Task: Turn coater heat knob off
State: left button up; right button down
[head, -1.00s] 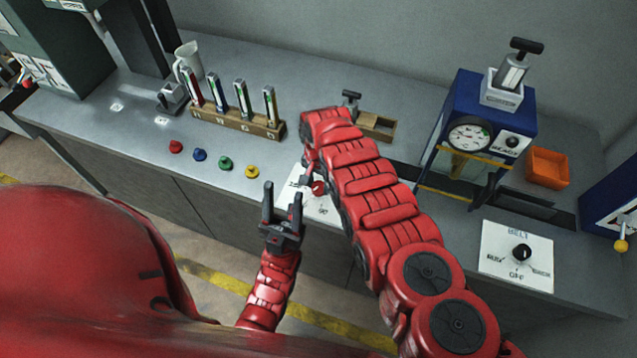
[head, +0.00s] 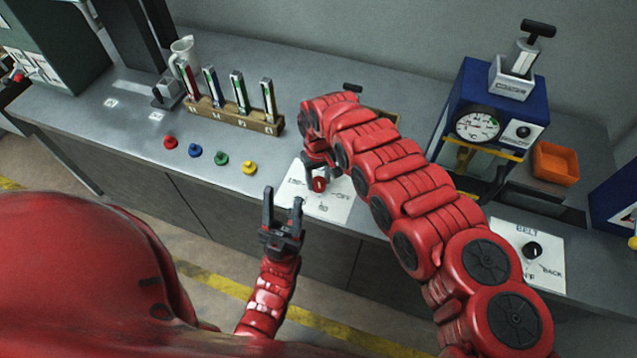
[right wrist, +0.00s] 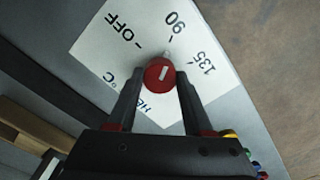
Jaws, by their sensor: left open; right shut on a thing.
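The coater heat knob is a round red knob (right wrist: 160,76) with a white line, on a white plate (right wrist: 100,48) marked OFF, 90, 135 and °C. In the right wrist view the line runs nearly up the picture, apparently between the OFF and 90 marks. My right gripper (right wrist: 159,84) is shut on the knob, one finger on each side. In the head view the knob (head: 319,185) shows at the tip of my right gripper (head: 318,177), which partly hides it. My left gripper (head: 284,205) is open and empty, in front of the bench edge, left of the plate.
Several coloured buttons (head: 221,158) and a wooden rack (head: 235,118) of tubes are to the left on the bench. A blue coater machine (head: 470,95), an orange bin (head: 555,163) and a BELT knob (head: 532,250) are to the right. A wooden tray is partly hidden behind my right arm.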

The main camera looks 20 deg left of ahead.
jog(key=n+b, duration=0.8)
jog(key=shift+w+f, duration=0.1)
jog(key=shift+f, duration=0.15)
jog(key=shift+n+b, duration=0.7)
jog(key=shift+n, duration=0.1)
jog(key=shift+r+n+b, duration=0.2)
jog(key=shift+n+b, duration=0.9)
jog(key=shift+n, duration=0.2)
jog(key=shift+c, duration=1.5)
grip_release()
jog(key=shift+r, duration=0.15)
